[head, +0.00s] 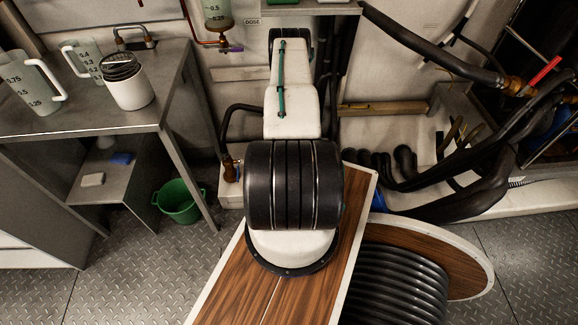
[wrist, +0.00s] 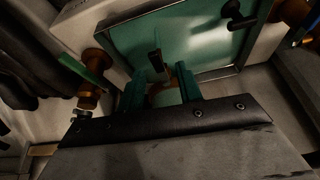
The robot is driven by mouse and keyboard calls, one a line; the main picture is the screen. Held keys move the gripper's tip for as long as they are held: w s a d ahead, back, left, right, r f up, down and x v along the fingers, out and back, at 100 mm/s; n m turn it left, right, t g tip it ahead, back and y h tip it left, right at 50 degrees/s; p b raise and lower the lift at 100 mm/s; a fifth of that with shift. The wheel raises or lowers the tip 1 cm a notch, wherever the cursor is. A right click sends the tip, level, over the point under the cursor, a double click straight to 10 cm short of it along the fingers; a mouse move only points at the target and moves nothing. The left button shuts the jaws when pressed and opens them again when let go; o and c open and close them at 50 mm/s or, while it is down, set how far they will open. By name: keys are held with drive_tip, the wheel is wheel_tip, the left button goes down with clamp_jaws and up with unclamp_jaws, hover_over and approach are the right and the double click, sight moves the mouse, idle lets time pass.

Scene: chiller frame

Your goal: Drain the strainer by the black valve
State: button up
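My gripper (wrist: 160,88) shows in the wrist view as two green fingers set apart, with a pale patch visible between them. I see nothing clamped between them. It faces a teal panel or tray (wrist: 185,38) with a pale rim. A thin black upright piece (wrist: 156,52) stands just beyond the fingertips; I cannot tell if it touches them. A black handle (wrist: 238,17) shows at the upper right of the panel. A brass valve (wrist: 90,90) with a green lever (wrist: 82,70) is at the left. I cannot tell which part is the strainer. In the head view my arm hides the gripper.
In the head view a metal bench (head: 75,122) at left carries jugs (head: 30,82) and a white lidded container (head: 128,82). A green bucket (head: 180,202) stands on the floor. Black hoses (head: 430,45) and a red lever (head: 540,75) are at right. A dosing vessel (head: 217,12) hangs at top.

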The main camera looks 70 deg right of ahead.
drive_tip(key=v, duration=0.5)
drive_tip(key=shift+w+r, duration=0.1)
drive_tip(key=shift+r, duration=0.05)
drive_tip(key=shift+a, duration=0.1)
